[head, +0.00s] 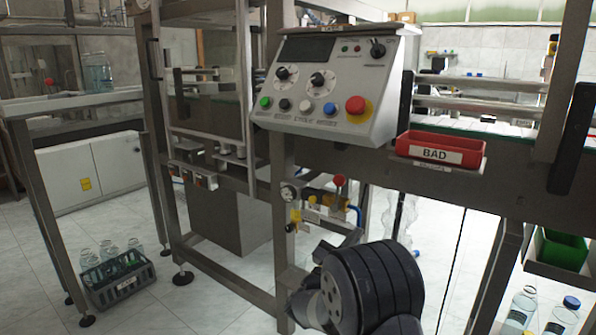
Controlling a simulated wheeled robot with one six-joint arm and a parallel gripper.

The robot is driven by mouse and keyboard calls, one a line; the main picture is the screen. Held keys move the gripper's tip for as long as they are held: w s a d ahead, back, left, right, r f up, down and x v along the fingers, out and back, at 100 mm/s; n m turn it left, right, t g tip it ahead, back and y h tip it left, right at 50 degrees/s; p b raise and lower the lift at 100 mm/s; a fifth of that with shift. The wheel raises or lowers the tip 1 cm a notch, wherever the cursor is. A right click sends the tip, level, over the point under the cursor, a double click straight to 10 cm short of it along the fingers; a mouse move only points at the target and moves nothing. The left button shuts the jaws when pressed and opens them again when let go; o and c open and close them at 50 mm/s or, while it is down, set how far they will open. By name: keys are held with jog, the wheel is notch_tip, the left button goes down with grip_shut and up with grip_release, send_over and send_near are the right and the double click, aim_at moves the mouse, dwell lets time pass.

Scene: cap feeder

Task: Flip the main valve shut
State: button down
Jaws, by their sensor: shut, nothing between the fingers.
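An air-line assembly is mounted on the machine's front post in the head view, below the control panel. It has a round gauge (289,193), a yellow part (296,215) beside the post, and a red knob (339,181) standing up on the right. Brass-coloured fittings and a blue hose (357,214) show by them. Which part is the main valve's handle, and how it is set, is too small to tell. My dark, ringed arm joint (375,285) stands in front, below the assembly. I cannot make out my gripper's fingers; the arm appears to hide them.
The control panel (325,85) with knobs and a red stop button (355,106) overhangs the assembly. A red BAD bin (440,149) sits on the right rail. A grey crate of bottles (120,278) stands on the floor at left. A green bin (563,249) is at right.

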jog(key=shift+s+a+f+p, duration=0.3)
jog(key=shift+s+a+f, duration=0.15)
jog(key=shift+f, duration=0.2)
jog(key=shift+s+a+f+p, duration=0.3)
jog(key=shift+a+f, duration=0.2)
jog(key=shift+f, duration=0.2)
jog(key=shift+s+a+f+p, duration=0.25)
jog(key=shift+s+a+f, duration=0.2)
jog(key=shift+f, duration=0.2)
jog(key=shift+d, duration=0.1)
